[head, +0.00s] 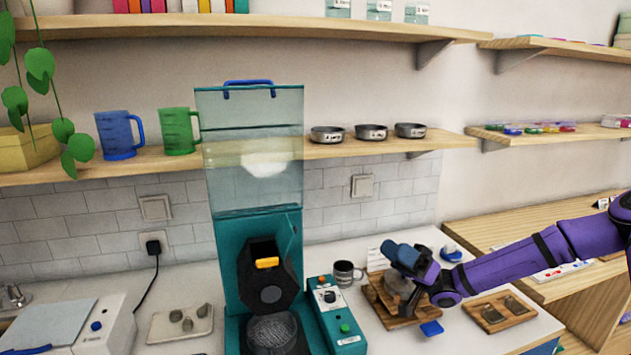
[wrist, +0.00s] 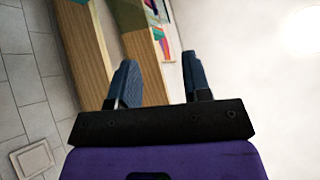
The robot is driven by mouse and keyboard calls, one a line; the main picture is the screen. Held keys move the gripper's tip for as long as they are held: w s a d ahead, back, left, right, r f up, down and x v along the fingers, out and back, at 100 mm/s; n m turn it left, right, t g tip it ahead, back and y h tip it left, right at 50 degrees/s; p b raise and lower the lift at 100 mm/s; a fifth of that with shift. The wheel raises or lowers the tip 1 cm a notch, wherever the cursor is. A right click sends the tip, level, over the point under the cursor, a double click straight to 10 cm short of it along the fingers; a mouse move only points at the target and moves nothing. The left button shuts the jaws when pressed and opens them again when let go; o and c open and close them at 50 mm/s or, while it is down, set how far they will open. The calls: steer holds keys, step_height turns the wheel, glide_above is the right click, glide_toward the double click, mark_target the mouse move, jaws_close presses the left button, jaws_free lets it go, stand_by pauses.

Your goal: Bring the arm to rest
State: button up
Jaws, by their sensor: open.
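My purple arm (head: 520,258) reaches in from the right edge of the head view, above the counter. My gripper (head: 408,260) is at its end, over the wooden stand on the right part of the counter. In the wrist view my gripper (wrist: 157,64) has its two blue fingers well apart, with nothing between them. Beyond the fingers are the wall and shelf edges, tilted in that view.
A teal machine (head: 230,240) with a clear raised cover stands left of my gripper. A shelf (head: 330,150) with cups and small bowls runs above.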

steer(key=s+a+g+h, duration=0.4)
steer(key=s+g+h, duration=0.2)
steer(key=s+h, duration=0.45)
steer(key=s+d+r+m+t+h, duration=1.3)
steer(key=s+d+r+h, duration=0.2)
steer(key=s+r, duration=0.4)
steer(key=shift+d+t+h, duration=0.35)
steer(key=shift+d+t, duration=0.05)
steer(key=shift+d, duration=0.3)
steer(key=shift+a, duration=0.1)
